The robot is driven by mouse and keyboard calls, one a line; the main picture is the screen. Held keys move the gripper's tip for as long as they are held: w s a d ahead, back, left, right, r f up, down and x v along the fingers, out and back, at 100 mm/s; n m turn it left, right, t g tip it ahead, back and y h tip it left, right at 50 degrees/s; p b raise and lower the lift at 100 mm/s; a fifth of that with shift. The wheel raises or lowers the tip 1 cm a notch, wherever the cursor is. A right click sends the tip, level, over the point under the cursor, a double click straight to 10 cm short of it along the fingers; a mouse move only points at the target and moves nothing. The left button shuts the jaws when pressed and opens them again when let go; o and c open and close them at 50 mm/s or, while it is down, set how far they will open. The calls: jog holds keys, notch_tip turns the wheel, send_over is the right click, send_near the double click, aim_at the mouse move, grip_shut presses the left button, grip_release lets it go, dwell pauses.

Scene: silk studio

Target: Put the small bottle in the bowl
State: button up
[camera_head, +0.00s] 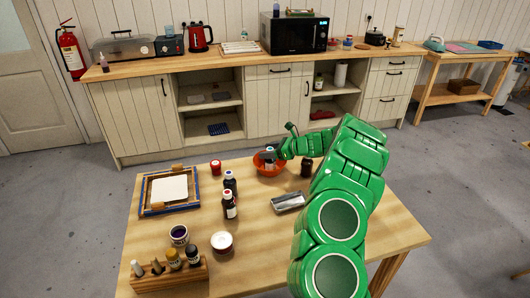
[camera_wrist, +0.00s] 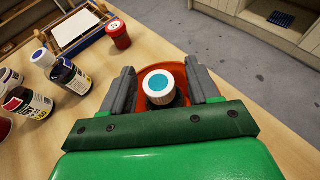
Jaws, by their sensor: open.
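The small bottle, with its white cap and teal top (camera_wrist: 160,84), stands between my open fingers in the wrist view. Its body is mostly hidden by the cap and my gripper. The orange bowl (camera_head: 269,170) stands near the far edge of the wooden table; its rim also shows around the bottle in the wrist view (camera_wrist: 182,74). My gripper (camera_head: 268,154) is over the bowl with its fingers (camera_wrist: 161,90) apart, one on each side of the cap. The bottle appears to be inside the bowl; its base is hidden.
Dark bottles (camera_head: 229,207) (camera_head: 230,182) and a red jar (camera_head: 216,167) stand left of the bowl. A dark jar (camera_head: 306,169) is close on its right. A metal tin (camera_head: 288,203) lies in front. A framed screen (camera_head: 168,190) lies at left. The table's front right is clear.

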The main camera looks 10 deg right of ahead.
jog(key=v, duration=1)
jog(key=s+a+r+n+g+y, duration=0.1)
jog(key=s+a+r+n+g, duration=0.1)
jog(key=s+a+r+n, duration=0.45)
jog(key=s+a+r+n+g, duration=0.15)
jog(key=a+r, duration=0.25)
jog(key=a, duration=0.5)
jog(key=s+a+r+n+g+h, duration=0.1)
jog(key=s+a+r+n+g, duration=0.15)
jog(key=s+a, duration=0.35)
jog(key=s+a+r+n+g+h, duration=0.15)
jog(key=s+a+r+n, duration=0.25)
jog(key=s, duration=0.5)
jog(key=s+n+g+h, duration=0.2)
jog(key=s+n+h, duration=0.3)
jog(key=s, duration=1.3)
jog(key=s+d+f+n+h, duration=0.1)
jog(key=s+d, duration=0.3)
jog(key=s, duration=0.4)
jog(key=s+d+n+h, duration=0.3)
jog(key=s+d+n, duration=0.1)
jog(key=s, duration=0.4)
jog(key=shift+s+d+f+n, duration=0.25)
jog(key=shift+s+f+n, duration=0.1)
jog(key=shift+s, duration=0.05)
